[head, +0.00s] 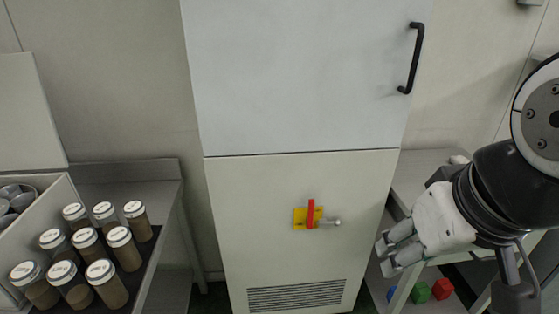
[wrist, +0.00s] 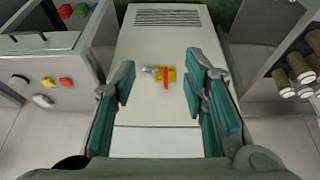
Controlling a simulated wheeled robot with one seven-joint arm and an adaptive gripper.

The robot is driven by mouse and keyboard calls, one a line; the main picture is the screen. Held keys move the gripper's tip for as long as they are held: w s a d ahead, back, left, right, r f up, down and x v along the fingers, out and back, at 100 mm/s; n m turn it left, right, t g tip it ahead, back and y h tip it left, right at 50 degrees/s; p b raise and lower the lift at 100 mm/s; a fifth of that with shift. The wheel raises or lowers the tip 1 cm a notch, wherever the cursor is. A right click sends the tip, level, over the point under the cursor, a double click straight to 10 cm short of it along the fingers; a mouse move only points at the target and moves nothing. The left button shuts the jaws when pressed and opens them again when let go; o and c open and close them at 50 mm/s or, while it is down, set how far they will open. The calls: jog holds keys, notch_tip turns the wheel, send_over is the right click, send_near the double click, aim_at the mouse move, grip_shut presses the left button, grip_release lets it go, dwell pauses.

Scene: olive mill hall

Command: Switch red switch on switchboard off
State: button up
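The switchboard (head: 250,190) is a tall pale cabinet in the middle of the head view. A red switch (head: 311,213) sits on a yellow plate (head: 300,218) on its lower front, with a small metal knob (head: 332,221) at its right. The switch handle stands vertical. My gripper (head: 388,257) is to the right of the cabinet and lower than the switch. In the wrist view the open fingers (wrist: 160,91) are spread wide, with the red switch (wrist: 166,79) visible beyond them, in the gap. The gripper is empty and apart from the switch.
The upper door has a black handle (head: 412,60). Jars (head: 90,255) stand on a dark tray at left. A shelf at right holds green (head: 421,292) and red (head: 442,289) blocks. The space before the cabinet front looks clear.

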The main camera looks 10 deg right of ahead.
jog(key=shift+w+f, duration=0.1)
jog(key=shift+f, duration=0.15)
jog(key=c, duration=0.9)
jog(key=w+a+f+g+y+b, duration=0.1)
jog(key=w+f+b, duration=0.1)
jog(key=f, duration=0.1)
jog(key=w+a+f+g+y+b, duration=0.1)
jog(key=w+f+g+y+b, duration=0.1)
jog(key=w+f, duration=0.1)
jog(key=w+a+f+m+g+y+b, duration=0.1)
jog(key=w+a+f+y+b, duration=0.1)
jog(key=w+f, duration=0.1)
jog(key=shift+f+b, duration=0.35)
jog(key=shift+f, duration=0.15)
grip_shut()
jog(key=w+d+f+m+t+y+b, duration=0.25)
jog(key=w+d+f+y+b, duration=0.2)
jog(key=w+f, duration=0.4)
jog(key=w+d+f+m+t+y+b, duration=0.25)
jog(key=w+f+y+b, duration=0.2)
jog(key=w, duration=0.75)
jog(key=w+d+f+m+t+b, duration=0.1)
jog(key=w+d+f+t+b, duration=0.1)
jog(key=d, duration=0.3)
jog(key=w+d+f+m+t+h+b, duration=0.1)
jog(key=w+d+f+m+t+b, duration=0.1)
jog(key=w+d+f+t, duration=0.2)
jog(key=shift+d+f+t, duration=0.5)
jog(key=shift+d+f, duration=0.25)
jog(key=shift+f, duration=0.05)
